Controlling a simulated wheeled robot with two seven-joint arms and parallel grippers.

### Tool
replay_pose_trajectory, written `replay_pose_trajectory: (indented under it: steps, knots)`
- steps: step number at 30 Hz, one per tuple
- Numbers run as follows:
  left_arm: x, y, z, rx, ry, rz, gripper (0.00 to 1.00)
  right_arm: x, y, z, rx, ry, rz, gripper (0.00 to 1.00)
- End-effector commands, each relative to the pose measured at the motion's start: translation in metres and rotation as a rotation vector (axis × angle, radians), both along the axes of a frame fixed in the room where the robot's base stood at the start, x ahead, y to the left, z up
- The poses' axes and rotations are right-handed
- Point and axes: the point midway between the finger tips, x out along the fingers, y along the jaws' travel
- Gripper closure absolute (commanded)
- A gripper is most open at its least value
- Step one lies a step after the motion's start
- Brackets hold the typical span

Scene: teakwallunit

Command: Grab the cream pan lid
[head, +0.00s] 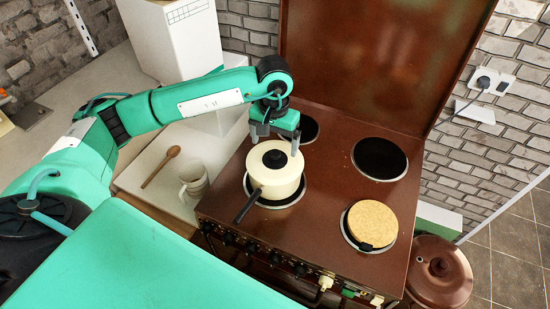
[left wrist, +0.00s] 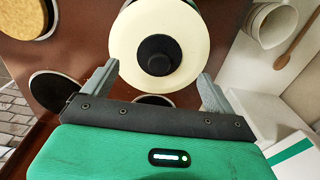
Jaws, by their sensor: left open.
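The cream pan lid (head: 287,176) with its black knob (head: 274,159) lies on a cream pan (head: 277,191) with a black handle. The pan stands on the front left hotplate of the brown stove. My left gripper (head: 275,142) is open just behind and above the lid in the head view. In the left wrist view the lid (left wrist: 127,45) is ahead of my left gripper (left wrist: 160,85), and the black knob (left wrist: 159,56) is centred between the two grey fingers. No finger is seen closed on the knob. My right gripper is not in view.
The brown stove (head: 325,225) has other hotplates, one under a round cork-coloured disc (head: 373,223). Its raised brown cover (head: 375,60) stands behind. A wooden spoon (head: 160,167) and a pale mug (head: 194,183) are on the left counter. A white box (head: 178,45) stands behind my left arm.

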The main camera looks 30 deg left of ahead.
Motion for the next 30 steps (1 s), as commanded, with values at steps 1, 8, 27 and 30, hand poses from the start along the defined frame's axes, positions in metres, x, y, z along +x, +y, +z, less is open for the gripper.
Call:
replay_pose_trajectory:
  steps: [1,8,27,30]
  knots:
    - [0.0,0.0,-0.001,0.0,0.003,0.0,0.1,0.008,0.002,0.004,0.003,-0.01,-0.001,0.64]
    - [0.003,0.0,-0.027,0.0,0.005,0.0,0.1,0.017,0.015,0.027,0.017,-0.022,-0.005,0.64]
    - [0.004,0.0,-0.051,-0.001,0.0,-0.001,0.47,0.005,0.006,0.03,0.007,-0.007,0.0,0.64]
    - [0.004,0.0,-0.051,-0.001,0.0,-0.001,0.61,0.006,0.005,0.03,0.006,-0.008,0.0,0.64]
